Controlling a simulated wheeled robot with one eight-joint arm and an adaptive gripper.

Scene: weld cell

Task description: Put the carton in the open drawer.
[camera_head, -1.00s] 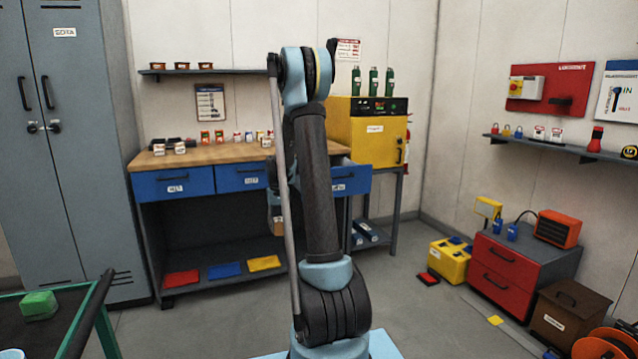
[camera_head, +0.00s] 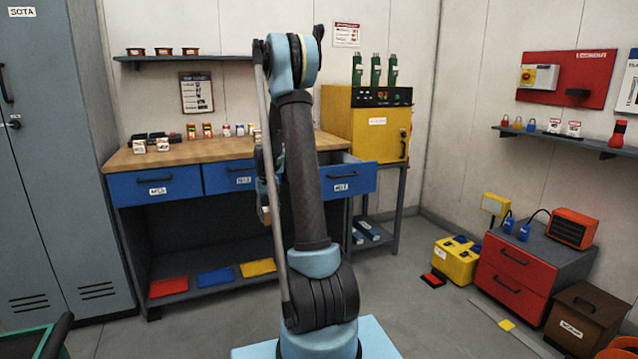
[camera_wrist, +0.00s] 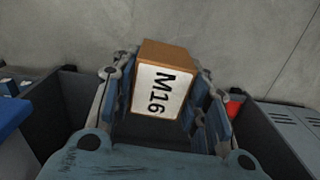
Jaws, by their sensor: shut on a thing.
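The carton (camera_wrist: 163,92) is a small brown box with a white label reading M16. In the wrist view it sits between the two fingers of my gripper (camera_wrist: 166,85), which is shut on it. In the head view my arm hides most of the gripper; a small brown patch of what looks like the carton (camera_head: 265,215) shows left of the arm, below the bench drawers. The open drawer (camera_head: 350,181) is the blue one at the right end of the workbench, pulled out. Part of its inside shows, and my arm covers its left part.
Two shut blue drawers (camera_head: 155,187) are left of it. The wooden bench top (camera_head: 215,151) bears small boxes and cans. A yellow oven (camera_head: 370,128) stands right of the open drawer. A red drawer cabinet (camera_head: 512,268) and yellow case (camera_head: 455,262) stand on the floor at right.

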